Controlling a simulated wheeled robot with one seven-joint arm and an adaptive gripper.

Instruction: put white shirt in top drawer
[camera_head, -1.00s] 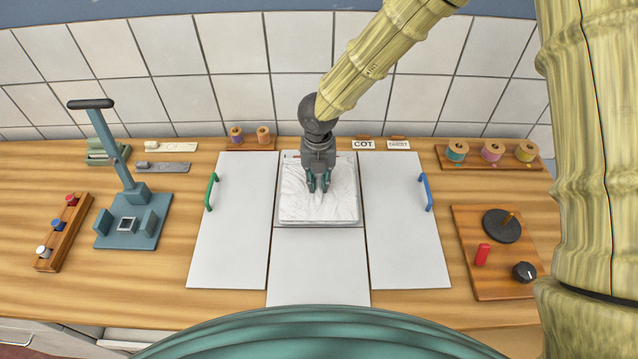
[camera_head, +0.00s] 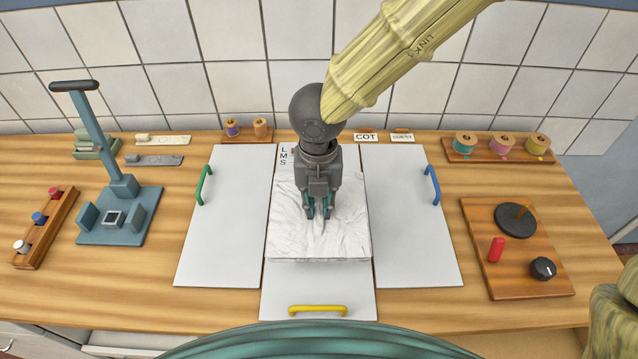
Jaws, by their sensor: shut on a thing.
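The white shirt (camera_head: 290,235) is a flat folded, wrinkled rectangle over the middle of the folding board (camera_head: 225,235). My gripper (camera_head: 318,212) points down at the middle of the shirt, its fingers shut on a small pinch of the cloth. The shirt's front edge covers part of the front panel; I cannot tell how far it is off the board. At the lower left, below the counter edge, a drawer front (camera_head: 28,345) shows in part; its inside is not visible.
The board has green (camera_head: 203,185), blue (camera_head: 432,185) and yellow (camera_head: 318,310) handles. A blue-grey press (camera_head: 120,210) and button rack (camera_head: 45,228) stand left. A wooden knob panel (camera_head: 517,270) and spool rack (camera_head: 497,150) are right.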

